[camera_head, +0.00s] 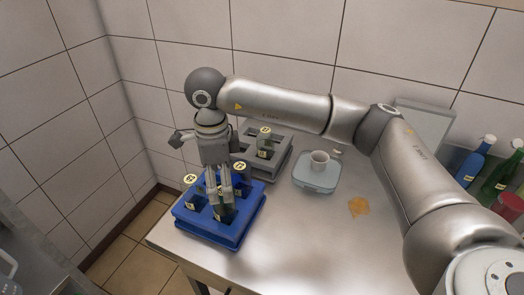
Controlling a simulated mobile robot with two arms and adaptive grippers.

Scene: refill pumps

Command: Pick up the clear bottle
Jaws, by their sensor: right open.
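My right gripper (221,203) comes down from above, with its fingers pointing into the blue crate (211,237). It is open. Its fingers hide part of the crate's middle, so I cannot tell what stands between them. Round numbered tops show in the blue crate, one at its left back (190,179) and one right behind the fingers (239,166). A see-through, slightly greenish bottle (265,149) with a round pale top stands upright in the grey crate (281,167) behind. I cannot tell for sure which one is the clear bottle. My left gripper is out of view.
The crates stand on a metal table (295,255) against tiled walls. Blue (475,163) and green (502,175) bottles stand far right, past my arm.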

